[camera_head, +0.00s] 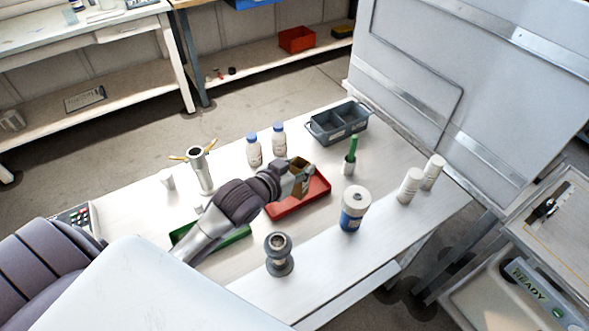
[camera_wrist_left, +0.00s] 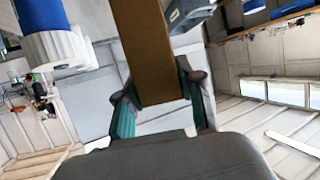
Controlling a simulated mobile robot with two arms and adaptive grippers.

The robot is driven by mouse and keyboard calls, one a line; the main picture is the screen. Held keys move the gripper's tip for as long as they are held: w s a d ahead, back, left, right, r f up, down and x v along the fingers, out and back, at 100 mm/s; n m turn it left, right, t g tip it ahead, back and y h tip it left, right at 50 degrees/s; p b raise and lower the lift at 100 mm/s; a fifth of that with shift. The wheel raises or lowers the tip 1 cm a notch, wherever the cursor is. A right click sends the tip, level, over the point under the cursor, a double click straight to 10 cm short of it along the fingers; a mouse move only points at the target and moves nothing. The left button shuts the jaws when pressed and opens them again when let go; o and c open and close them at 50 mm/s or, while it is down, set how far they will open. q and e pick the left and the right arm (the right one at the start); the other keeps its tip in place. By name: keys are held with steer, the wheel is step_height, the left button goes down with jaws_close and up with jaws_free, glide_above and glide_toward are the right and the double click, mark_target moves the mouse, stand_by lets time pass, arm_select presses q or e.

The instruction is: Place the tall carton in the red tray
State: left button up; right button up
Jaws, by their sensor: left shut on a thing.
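The tall carton (camera_head: 298,165) is brown and partly hidden by my left gripper (camera_head: 299,182). My left gripper is shut on it, over the red tray (camera_head: 316,199). The gripper and arm hide part of the tray, and I cannot tell whether the carton touches its floor. In the left wrist view the carton (camera_wrist_left: 152,45) stands between the two green-padded fingers of my left gripper (camera_wrist_left: 158,88). My right gripper is not in view.
A green tray (camera_head: 236,238) lies under my arm.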

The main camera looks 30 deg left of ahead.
arm_select(q)
steer(key=w+a+f, duration=0.3)
steer(key=shift+w+a+p, duration=0.2)
steer(key=shift+w+p, duration=0.1)
steer(key=shift+p, duration=0.05)
step_height(320, 180, down, 4)
steer(key=shift+p, duration=0.45)
steer(key=shift+f, duration=0.1)
steer(key=o, duration=1.1)
steer(key=shift+o, duration=0.2)
steer(key=b+v, duration=0.1)
steer(key=v, duration=1.1)
steer(key=shift+b, duration=0.4)
